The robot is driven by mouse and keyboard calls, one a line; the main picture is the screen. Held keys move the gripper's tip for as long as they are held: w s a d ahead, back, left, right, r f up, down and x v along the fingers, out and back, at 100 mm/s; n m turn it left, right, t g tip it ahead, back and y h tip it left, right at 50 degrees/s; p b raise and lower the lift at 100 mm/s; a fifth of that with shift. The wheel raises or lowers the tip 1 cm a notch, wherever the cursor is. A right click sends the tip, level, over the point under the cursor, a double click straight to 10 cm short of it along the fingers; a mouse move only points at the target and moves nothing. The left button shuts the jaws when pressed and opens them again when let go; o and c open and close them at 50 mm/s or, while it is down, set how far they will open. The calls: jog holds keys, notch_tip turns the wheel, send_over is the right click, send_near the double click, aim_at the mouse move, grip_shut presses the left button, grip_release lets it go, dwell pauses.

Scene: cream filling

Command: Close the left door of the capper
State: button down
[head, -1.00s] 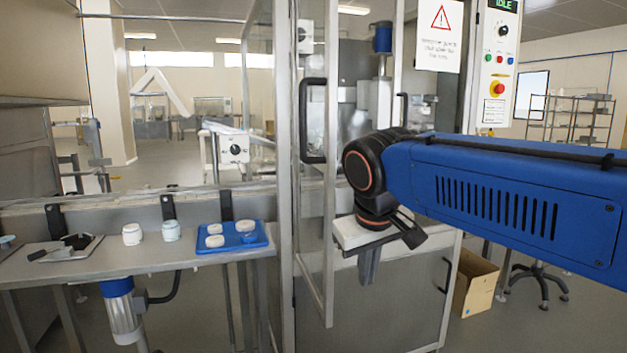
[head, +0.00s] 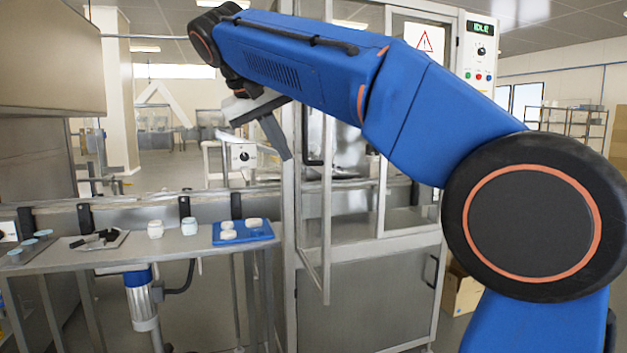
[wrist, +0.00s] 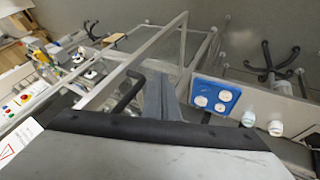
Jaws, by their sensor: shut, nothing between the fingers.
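The capper (head: 365,290) is a grey metal cabinet with glazed doors. Its left door (head: 326,235) stands open, swung out toward me, seen nearly edge-on as a metal frame with clear glazing. My arm hides its upper part in the head view. In the wrist view the door frame (wrist: 135,62) runs diagonally, with its black handle (wrist: 127,95) beside my fingers. My gripper (head: 279,142) is shut and empty, raised, pointing down to the left of the door in the head view. It also shows in the wrist view (wrist: 162,98). I cannot tell whether it touches the door.
A side table (head: 150,252) at the left holds a blue tray (head: 262,238) with white lids, two jars (head: 156,229) and a small tray with dark tools. A cardboard box (head: 460,292) stands on the floor to the right of the capper.

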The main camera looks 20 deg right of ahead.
send_near(322, 191)
notch_tip(322, 191, down, 3)
jog(key=w+a, duration=0.2)
jog(key=shift+d+f, duration=0.15)
jog(key=shift+d, duration=0.85)
jog(key=shift+d+f, duration=0.2)
jog(key=shift+d, duration=0.85)
